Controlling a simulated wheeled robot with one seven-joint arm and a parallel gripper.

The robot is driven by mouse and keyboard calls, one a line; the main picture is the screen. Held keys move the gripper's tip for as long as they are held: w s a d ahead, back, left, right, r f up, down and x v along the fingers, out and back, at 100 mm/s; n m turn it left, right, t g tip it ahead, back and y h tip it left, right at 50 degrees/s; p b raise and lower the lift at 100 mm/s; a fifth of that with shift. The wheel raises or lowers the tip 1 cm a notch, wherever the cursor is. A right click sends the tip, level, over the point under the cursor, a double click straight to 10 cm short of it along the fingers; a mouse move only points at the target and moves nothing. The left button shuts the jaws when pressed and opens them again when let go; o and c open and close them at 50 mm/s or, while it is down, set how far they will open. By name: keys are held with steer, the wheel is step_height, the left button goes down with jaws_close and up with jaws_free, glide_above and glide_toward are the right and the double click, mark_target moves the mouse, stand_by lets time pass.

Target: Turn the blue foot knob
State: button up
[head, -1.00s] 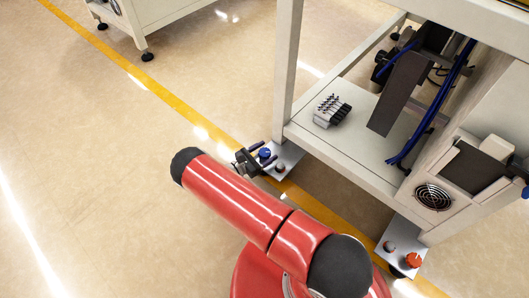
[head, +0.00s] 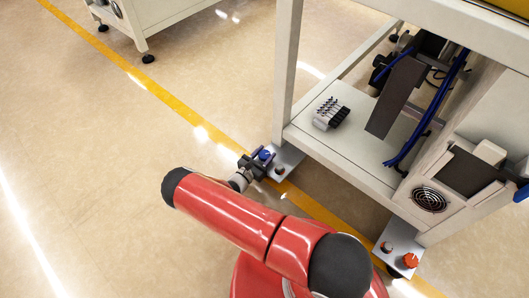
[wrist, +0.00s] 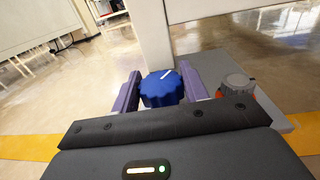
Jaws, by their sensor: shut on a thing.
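The blue foot knob (wrist: 162,88) is a scalloped round knob with a white mark on its top, on a grey foot plate (head: 289,155) at the base of the machine's leg. In the wrist view it sits between the two fingers of my gripper (wrist: 160,90), which are shut on its sides. In the head view the blue knob (head: 264,155) shows only in part, with my gripper (head: 260,161) around it.
A grey-topped knob with an orange base (wrist: 237,88) stands right beside the right finger. A second foot plate with an orange knob (head: 411,260) is at the lower right. The machine's leg (head: 287,75) rises just behind the blue knob. Open floor lies left.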

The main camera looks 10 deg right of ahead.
mark_target(261, 159)
steer(key=o, duration=1)
steer(key=v, duration=0.7)
steer(key=shift+s+a, duration=0.25)
steer(key=shift+s, duration=0.05)
